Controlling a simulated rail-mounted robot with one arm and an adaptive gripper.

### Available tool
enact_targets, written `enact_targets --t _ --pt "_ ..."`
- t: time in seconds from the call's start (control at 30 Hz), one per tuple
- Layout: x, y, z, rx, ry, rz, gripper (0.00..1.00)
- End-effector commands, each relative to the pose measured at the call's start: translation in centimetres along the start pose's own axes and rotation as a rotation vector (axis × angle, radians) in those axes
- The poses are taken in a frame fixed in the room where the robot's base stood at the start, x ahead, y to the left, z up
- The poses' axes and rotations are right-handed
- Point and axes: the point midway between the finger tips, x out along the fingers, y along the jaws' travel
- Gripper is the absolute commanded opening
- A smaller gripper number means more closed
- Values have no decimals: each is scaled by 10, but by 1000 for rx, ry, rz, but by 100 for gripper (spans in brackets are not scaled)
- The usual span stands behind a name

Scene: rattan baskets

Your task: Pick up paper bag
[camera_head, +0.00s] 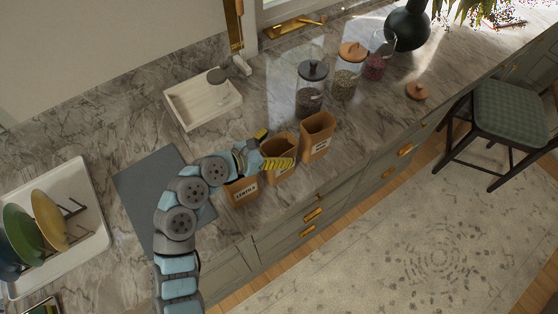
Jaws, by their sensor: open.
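Three brown paper bags with white labels stand in a row on the marble counter. The left paper bag (243,192) is partly hidden behind my arm's end. The right paper bag (318,136) is fully in view, upright, with an open top. My gripper (279,148) has yellow striped fingers and is open. One finger lies over the middle bag's near side in the picture and the other shows above left of it. I cannot tell whether they touch the bag.
Glass jars (311,88) stand behind the bags. A pale tray (204,99) and a grey mat (163,194) lie to the left. A white dish rack (92,243) holds plates. The counter's front edge runs close to the bags.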

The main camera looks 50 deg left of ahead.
Motion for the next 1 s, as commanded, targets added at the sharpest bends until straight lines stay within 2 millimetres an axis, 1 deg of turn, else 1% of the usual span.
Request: enact_targets --t 0.1,0.13,0.17,0.2,0.27,0.3,0.37,0.4,0.73,0.87,1.0 --pt "0 0 0 0 0 0 98" --pt "0 0 0 0 0 0 92" --pt "0 0 0 0 0 0 84" --pt "0 0 0 0 0 0 72" --pt "0 0 0 0 0 0 55" --pt "0 0 0 0 -1 0 44" --pt "0 0 0 0 -1 0 26" --pt "0 0 0 0 -1 0 25" --pt "-1 0 3 1 -2 0 25" --pt "-4 1 9 3 0 1 25" --pt "-9 1 22 5 -1 1 25"
